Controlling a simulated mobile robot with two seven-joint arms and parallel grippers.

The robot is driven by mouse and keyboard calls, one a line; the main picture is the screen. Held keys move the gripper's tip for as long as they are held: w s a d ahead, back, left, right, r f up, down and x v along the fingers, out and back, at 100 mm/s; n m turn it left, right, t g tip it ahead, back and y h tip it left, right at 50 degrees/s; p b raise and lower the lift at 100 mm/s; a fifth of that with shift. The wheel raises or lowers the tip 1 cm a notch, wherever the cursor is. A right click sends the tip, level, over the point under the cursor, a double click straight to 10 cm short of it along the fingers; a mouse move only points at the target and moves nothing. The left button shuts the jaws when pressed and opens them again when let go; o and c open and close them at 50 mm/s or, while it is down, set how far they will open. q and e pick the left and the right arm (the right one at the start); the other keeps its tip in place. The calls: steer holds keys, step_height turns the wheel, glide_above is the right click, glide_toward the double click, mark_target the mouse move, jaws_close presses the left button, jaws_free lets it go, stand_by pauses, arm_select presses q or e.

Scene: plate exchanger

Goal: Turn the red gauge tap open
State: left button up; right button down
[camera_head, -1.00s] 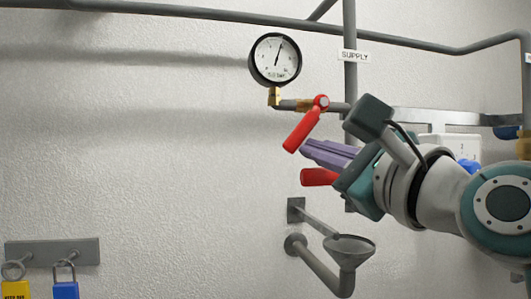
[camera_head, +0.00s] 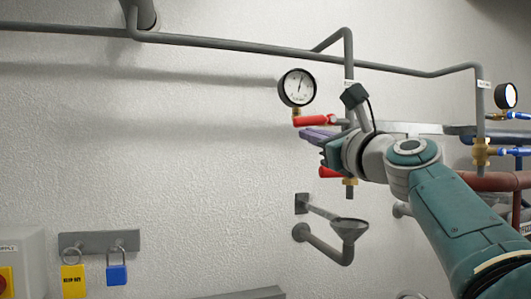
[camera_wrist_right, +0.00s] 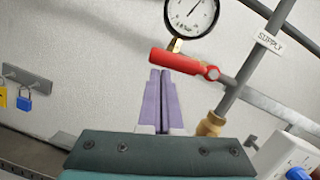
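The red gauge tap (camera_head: 313,120) is a lever handle below the round white-faced gauge (camera_head: 298,88). It lies nearly level, pointing left along the short pipe. In the right wrist view the red tap (camera_wrist_right: 184,64) runs across just beyond my fingertips, under the gauge (camera_wrist_right: 192,14). My right gripper (camera_head: 306,134) has its purple fingers just under the lever. In the wrist view its fingers (camera_wrist_right: 160,74) lie together with nothing between them; the tips are at the lever's lower edge, and I cannot tell if they touch. My left gripper is out of view.
A second red handle (camera_head: 330,172) sits below my right gripper, by a brass fitting. A funnel drain (camera_head: 348,228) is lower down. The supply pipe (camera_wrist_right: 262,46) stands just right of the tap. The wall between is bare.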

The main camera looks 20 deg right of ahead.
steer(key=shift+a+r, duration=0.15)
steer(key=shift+r, duration=0.25)
stand_by(0.4)
steer(key=b+v, duration=0.3)
steer(key=v, duration=0.6)
steer(key=s+a+f+n+g+p, duration=0.25)
steer(key=s+f+n+g, duration=0.35)
steer(key=f+n, duration=0.45)
steer(key=s+a+f+n+g+p, duration=0.1)
steer(key=s+a+f+n+g, duration=0.25)
steer(key=s+f+n, duration=0.5)
steer(key=s+f+n+g+h+p, duration=0.1)
steer(key=s+f+n+g, duration=0.2)
steer(key=s+f+n, duration=0.2)
steer(key=s+f+n+g+h, duration=0.1)
steer(key=s+f+n+g, duration=0.3)
steer(key=s+n, duration=0.4)
steer(key=s+f, duration=0.1)
steer(key=s, duration=0.3)
steer(key=shift+s+f+n+p, duration=0.3)
steer(key=shift+s+n+p, duration=0.05)
steer(key=shift+n, duration=0.05)
steer(key=shift+a, duration=0.1)
